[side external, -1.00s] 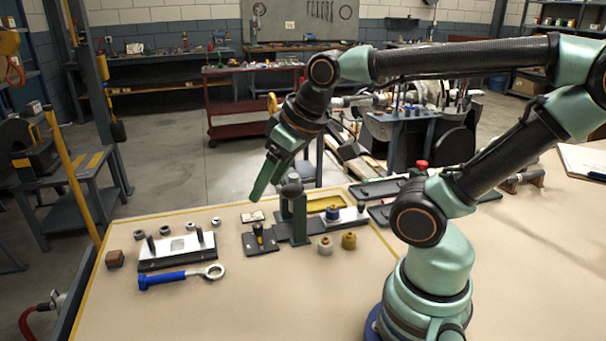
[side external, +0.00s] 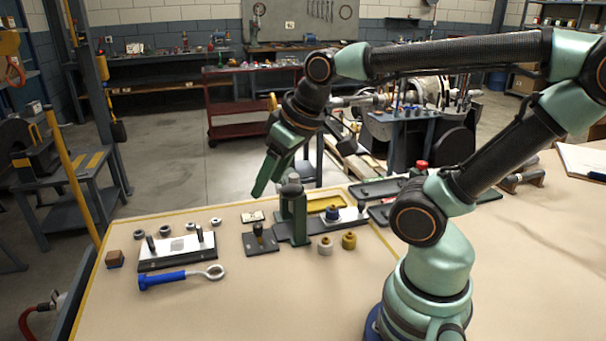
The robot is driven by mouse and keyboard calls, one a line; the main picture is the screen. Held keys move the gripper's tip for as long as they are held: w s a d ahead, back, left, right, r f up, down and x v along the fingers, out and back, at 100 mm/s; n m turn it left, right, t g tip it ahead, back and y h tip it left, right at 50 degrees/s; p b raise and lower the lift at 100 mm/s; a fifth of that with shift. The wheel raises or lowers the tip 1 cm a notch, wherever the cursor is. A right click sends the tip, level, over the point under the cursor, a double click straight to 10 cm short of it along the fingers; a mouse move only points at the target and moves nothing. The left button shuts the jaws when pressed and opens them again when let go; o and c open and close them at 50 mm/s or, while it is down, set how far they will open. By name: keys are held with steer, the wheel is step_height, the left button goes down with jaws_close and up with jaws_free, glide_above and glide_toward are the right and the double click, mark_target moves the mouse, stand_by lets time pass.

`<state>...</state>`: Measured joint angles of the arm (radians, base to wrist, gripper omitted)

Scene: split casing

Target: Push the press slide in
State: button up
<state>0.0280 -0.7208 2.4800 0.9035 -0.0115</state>
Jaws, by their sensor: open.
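The green press (side external: 294,216) stands upright on the mat, with a dark base rail running out to its right. The slide is apart from the column. My gripper (side external: 267,182) is open and empty, pointing down in the air just left of the press top. I cannot tell from this angle whether it is in front of or behind the press. Its fingers partly overlap each other.
A dark block with a peg (side external: 261,240) lies left of the press. Brass and pale knobs (side external: 349,240) stand in front of the rail. A two-post plate (side external: 177,249) and blue-handled eye tool (side external: 181,276) lie further left. The front mat is clear.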

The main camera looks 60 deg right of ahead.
steer(key=d, duration=0.3)
steer(key=w+d+m+g, duration=0.1)
steer(key=d, duration=0.2)
steer(key=w+d+f+m+h, duration=0.1)
steer(key=d, duration=0.2)
steer(key=shift+d+g, duration=0.25)
steer(key=shift+g, duration=0.15)
steer(key=d+f+m+g, duration=0.1)
steer(key=d+m, duration=0.1)
steer(key=d, duration=0.6)
steer(key=m+g+y, duration=0.1)
steer(key=m+g, duration=0.2)
glide_toward(362, 203)
step_height(362, 203, down, 9)
steer(key=shift+s+d+r, duration=0.1)
jaws_close()
